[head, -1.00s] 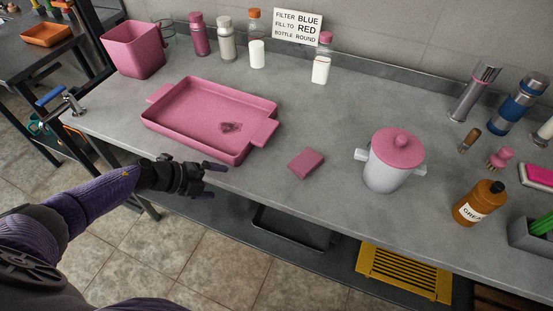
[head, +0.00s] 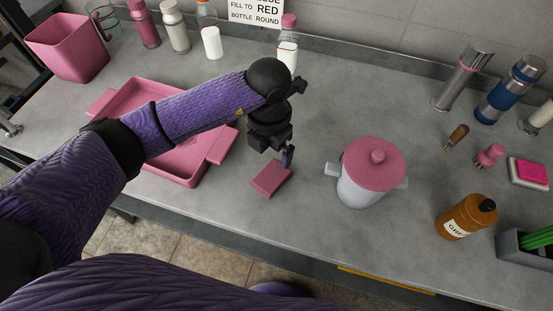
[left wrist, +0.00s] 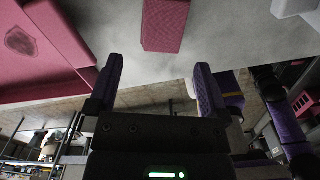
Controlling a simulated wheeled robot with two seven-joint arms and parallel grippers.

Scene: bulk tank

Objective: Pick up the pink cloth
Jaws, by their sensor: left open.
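The pink cloth (head: 271,178) looks like a small folded block lying flat on the grey counter, between the pink tray and the white pot. My left gripper (head: 275,150) points down just above and behind it in the head view, apart from it as far as I can tell. In the left wrist view, the cloth (left wrist: 165,25) is at the top, beyond the fingertips and roughly in line with the gap. The left gripper (left wrist: 158,85) has its fingers spread with nothing between them. My right gripper is not in view.
The pink tray (head: 180,167) is left of the cloth, partly hidden by my left arm. A white pot (head: 362,190) with a pink lid (head: 374,163) is close on the right. Bottles, including a white one (head: 212,42), line the back. The counter's front edge is near.

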